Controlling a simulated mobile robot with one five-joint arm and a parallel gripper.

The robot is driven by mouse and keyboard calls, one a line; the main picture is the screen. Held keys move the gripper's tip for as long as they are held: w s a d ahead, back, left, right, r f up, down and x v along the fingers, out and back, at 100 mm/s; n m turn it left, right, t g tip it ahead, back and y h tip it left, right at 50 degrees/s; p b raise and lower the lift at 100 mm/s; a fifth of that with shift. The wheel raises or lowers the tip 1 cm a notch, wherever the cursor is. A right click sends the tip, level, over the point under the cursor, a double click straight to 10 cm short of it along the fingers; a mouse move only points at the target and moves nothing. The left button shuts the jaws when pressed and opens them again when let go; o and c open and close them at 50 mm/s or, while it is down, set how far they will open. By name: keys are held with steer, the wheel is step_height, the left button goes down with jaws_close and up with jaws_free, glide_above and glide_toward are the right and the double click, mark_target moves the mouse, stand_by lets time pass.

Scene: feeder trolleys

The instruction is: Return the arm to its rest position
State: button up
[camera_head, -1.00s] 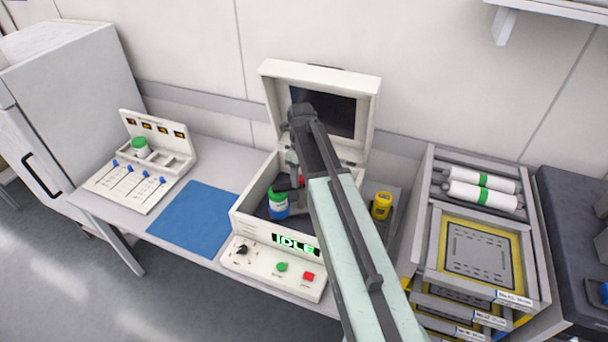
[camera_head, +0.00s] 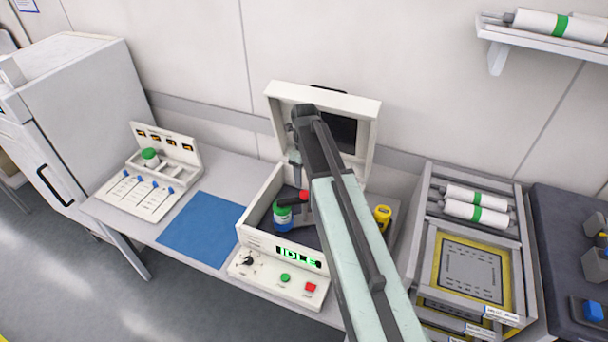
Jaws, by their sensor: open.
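My arm reaches from the bottom right over the white machine (camera_head: 253,236), whose lid stands open. My gripper (camera_head: 292,198) hangs from the wrist, partly hidden by the arm; its red and dark end shows by the top of a jar (camera_head: 283,220) with a green lid and blue band. The jar stands upright inside the machine's open box. The jaws are open; whether they touch the jar I cannot tell. The machine's display reads IDLE.
The raised lid (camera_head: 370,125) stands close behind my arm. A yellow container (camera_head: 382,216) stands just right of it. A blue mat (camera_head: 201,230) lies bare to the left, beside a rack (camera_head: 165,160) holding a green-lidded jar. A trolley (camera_head: 425,215) with trays and rollers stands right.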

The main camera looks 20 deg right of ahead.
steer(key=s+a+f+n+b, duration=0.3)
steer(key=s+f+n+b, duration=0.2)
steer(key=n, duration=0.9)
steer(key=s+a+f+n+b, duration=0.3)
steer(key=s+n, duration=0.7)
steer(key=n, duration=0.4)
steer(key=shift+s+a+f+b, duration=0.2)
steer(key=shift+a+f+b, duration=0.05)
steer(key=shift+f+b, duration=0.65)
